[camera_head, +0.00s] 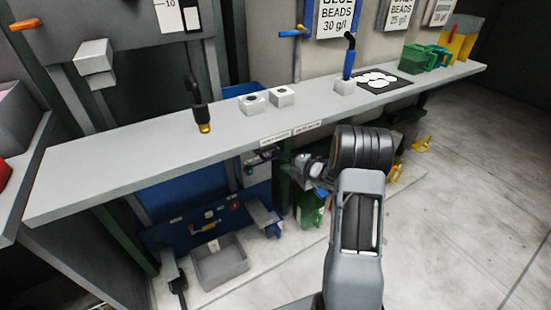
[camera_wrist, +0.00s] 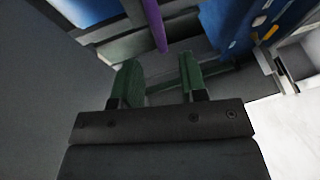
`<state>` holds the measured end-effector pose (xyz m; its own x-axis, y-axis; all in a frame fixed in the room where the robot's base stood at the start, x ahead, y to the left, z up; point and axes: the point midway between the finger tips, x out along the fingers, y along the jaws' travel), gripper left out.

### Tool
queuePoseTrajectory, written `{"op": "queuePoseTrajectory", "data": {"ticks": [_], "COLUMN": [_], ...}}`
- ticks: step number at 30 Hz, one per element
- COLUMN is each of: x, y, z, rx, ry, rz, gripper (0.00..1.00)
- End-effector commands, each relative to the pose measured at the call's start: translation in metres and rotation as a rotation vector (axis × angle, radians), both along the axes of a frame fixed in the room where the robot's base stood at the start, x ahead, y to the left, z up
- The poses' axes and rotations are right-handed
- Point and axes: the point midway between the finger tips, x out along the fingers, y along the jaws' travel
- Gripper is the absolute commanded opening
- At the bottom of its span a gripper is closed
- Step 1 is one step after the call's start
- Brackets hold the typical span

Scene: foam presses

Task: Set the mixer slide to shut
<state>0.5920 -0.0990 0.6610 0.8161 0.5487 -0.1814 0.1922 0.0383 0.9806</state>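My gripper (camera_wrist: 158,72) shows in the wrist view with its two green fingers apart and nothing between them. A purple bar (camera_wrist: 153,22) lies beyond the fingertips; I cannot tell whether it is the mixer slide or whether it touches anything of mine. In the head view my arm reaches down past the front edge of the shelf, and its own links largely hide my gripper. I cannot surely pick out the mixer slide or its position in either view.
A long grey shelf (camera_head: 120,159) crosses the head view, with small grey blocks (camera_head: 282,96), a blue handle (camera_head: 348,65) and a green crate (camera_head: 418,58) on it. Beneath stand a blue machine (camera_head: 187,196) and a grey bin (camera_head: 222,265). Open floor (camera_head: 450,200) lies right.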

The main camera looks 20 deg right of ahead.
Motion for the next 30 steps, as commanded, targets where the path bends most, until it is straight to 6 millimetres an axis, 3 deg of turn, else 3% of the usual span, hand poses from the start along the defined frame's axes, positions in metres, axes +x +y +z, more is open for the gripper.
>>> {"op": "queuePoseTrajectory", "data": {"ticks": [6,12,30], "x": [-0.033,-0.051,-0.057], "y": [-0.022,-0.034,-0.037], "z": [0.009,0.012,0.012], "rx": [0.0,-0.001,-0.001], "ry": [0.0,-0.001,-0.001], "rz": [-0.002,0.001,0.001], "gripper": [0.39,0.39,0.39]}}
